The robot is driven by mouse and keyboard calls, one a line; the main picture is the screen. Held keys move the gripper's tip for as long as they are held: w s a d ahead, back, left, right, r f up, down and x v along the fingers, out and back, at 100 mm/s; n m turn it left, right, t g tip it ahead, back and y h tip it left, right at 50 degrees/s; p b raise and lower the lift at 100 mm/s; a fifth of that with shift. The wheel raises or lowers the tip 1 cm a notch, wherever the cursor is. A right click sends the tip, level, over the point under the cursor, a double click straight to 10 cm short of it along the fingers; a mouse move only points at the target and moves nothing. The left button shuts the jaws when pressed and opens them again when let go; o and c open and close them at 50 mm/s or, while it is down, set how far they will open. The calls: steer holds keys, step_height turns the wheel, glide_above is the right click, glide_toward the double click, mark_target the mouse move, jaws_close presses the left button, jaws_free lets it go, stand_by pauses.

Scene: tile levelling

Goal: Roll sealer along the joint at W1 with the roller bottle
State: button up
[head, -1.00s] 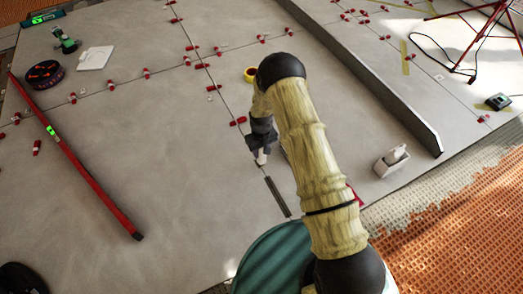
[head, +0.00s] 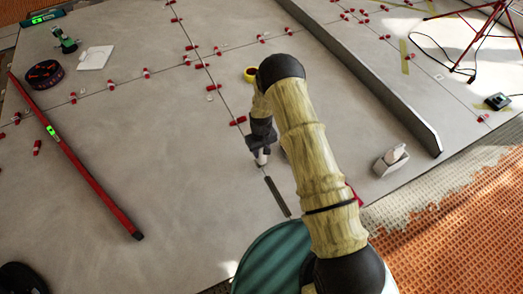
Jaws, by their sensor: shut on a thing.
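My gripper (head: 262,148) is in the middle of the head view, over the tiled floor, partly hidden by my own arm. It is shut on a small white thing, the roller bottle (head: 261,160), whose lower end shows beneath the fingers. The bottle points down at a tile joint (head: 224,101) that runs from the top down to here. I cannot tell whether its tip touches the tile. A dark strip (head: 277,196) lies along the joint's line just nearer than the bottle. No label W1 is readable.
Several red wedges and clips (head: 238,121) stand along the joints. A long red level (head: 78,160) lies at left, a grey straightedge (head: 365,75) at right. A white dispenser (head: 391,160) stands right of my arm.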

steer(key=shift+f, duration=0.4)
steer(key=shift+s, duration=0.1)
stand_by(0.4)
steer(key=shift+s+d+p, duration=0.4)
steer(key=shift+s+p, duration=0.15)
steer(key=shift+s, duration=0.3)
steer(key=shift+f, duration=0.1)
steer(key=shift+s, duration=0.15)
steer(key=shift+s+d+p, duration=0.35)
steer(key=shift+s+p, duration=0.35)
steer(key=shift+s, duration=0.15)
